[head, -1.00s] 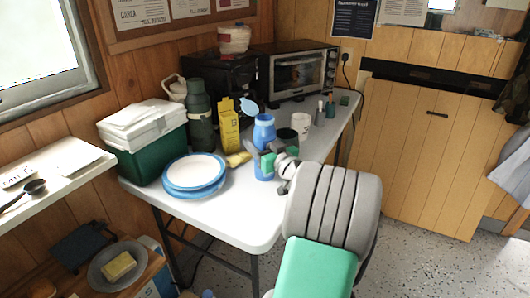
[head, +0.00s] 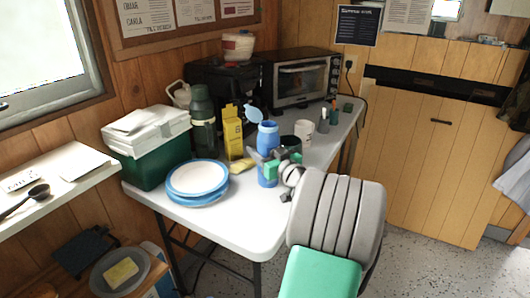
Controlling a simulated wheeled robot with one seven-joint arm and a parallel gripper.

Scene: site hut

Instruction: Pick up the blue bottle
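The blue bottle (head: 268,135) stands upright on the white table (head: 238,222), right of the yellow box. My gripper (head: 270,167), with grey and green parts, is at the bottle's middle and hides part of it. The bottle's blue lower part shows below the gripper. My grey and green arm reaches up from the lower right. The fingers are too small and overlapped to tell whether they are open around the bottle or closed on it.
Close by stand a yellow box (head: 233,132), dark green flask (head: 203,120), black cup (head: 289,146) and white mug (head: 303,131). Blue-rimmed plates (head: 198,178) and a green cooler (head: 146,168) are at the left. A toaster oven (head: 302,80) stands behind.

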